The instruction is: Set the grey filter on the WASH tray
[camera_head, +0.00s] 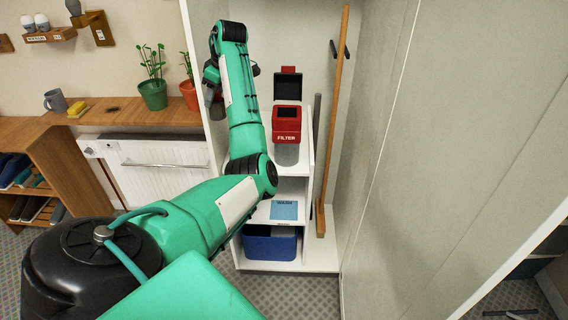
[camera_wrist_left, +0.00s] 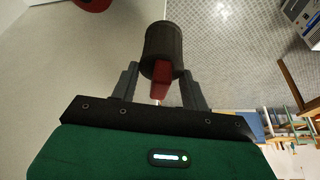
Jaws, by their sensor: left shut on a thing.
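The grey filter is a dark grey cylinder (camera_wrist_left: 164,38) with a red grip tab (camera_wrist_left: 161,78). My left gripper (camera_wrist_left: 159,88) is shut on the tab, and the cylinder sticks out beyond the fingertips. In the head view the filter (camera_head: 217,108) hangs below my left gripper (camera_head: 213,88), near the cabinet's left wall and well above the tray. The WASH tray (camera_head: 285,216) is a flat blue square with a WASH label on a lower white shelf, with nothing on it. My right gripper is not in view.
A red FILTER housing (camera_head: 287,138) with its dark lid (camera_head: 288,87) raised stands in the cabinet above the tray. A blue bin (camera_head: 270,246) sits below. A wooden pole (camera_head: 334,120) leans at the right. Potted plants (camera_head: 153,95) stand on the left counter.

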